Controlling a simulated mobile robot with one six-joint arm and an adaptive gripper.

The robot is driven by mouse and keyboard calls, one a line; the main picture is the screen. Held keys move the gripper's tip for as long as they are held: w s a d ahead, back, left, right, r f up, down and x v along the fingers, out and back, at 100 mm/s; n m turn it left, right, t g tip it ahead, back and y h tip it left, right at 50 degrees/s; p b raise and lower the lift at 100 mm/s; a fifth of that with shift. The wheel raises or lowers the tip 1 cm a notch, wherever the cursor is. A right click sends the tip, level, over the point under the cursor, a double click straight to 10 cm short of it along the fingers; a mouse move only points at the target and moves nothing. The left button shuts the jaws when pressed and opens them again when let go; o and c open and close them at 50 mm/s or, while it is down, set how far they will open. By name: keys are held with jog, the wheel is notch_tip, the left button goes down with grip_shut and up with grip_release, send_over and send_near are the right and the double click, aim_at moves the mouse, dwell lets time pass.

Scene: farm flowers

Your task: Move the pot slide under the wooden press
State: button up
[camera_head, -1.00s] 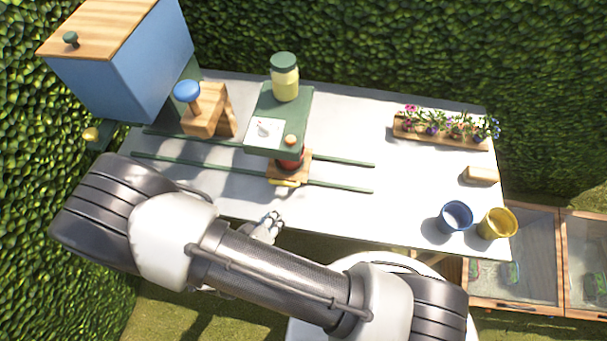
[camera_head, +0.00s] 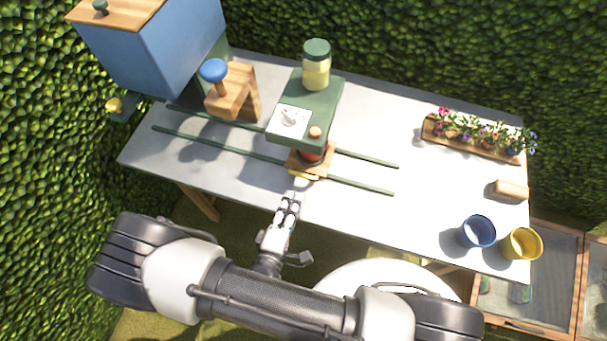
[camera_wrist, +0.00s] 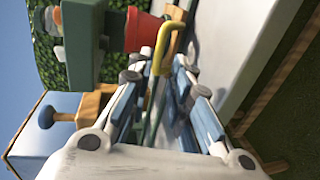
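The pot slide (camera_head: 323,167) is a wooden plate on two green rails, bearing a red pot (camera_head: 311,155) under the green dispenser. Its yellow handle (camera_head: 303,177) faces the table's front edge. The wooden press (camera_head: 243,88) with a blue knob stands over the rails to the left, with nothing seen beneath it. My gripper (camera_head: 291,199) is just in front of the handle. In the wrist view my gripper (camera_wrist: 157,70) has its blue-padded fingers apart, with the yellow handle (camera_wrist: 168,45) near their tips. The red pot (camera_wrist: 143,30) shows beyond. I cannot tell whether the fingers touch the handle.
The green dispenser (camera_head: 285,143) bears a jar (camera_head: 316,66). A blue box (camera_head: 160,50) stands at the left. A flower planter (camera_head: 471,142), a wooden block (camera_head: 511,190), a blue pot (camera_head: 478,232) and a yellow pot (camera_head: 523,243) are at the right. The rails left of the slide look clear.

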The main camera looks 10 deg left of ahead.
aim_at(303, 175)
jog(key=b+x, duration=0.1)
jog(key=x, duration=0.9)
jog(key=shift+w+d, duration=0.1)
jog(key=shift+w, duration=0.1)
jog(key=shift+c, duration=0.4)
grip_shut()
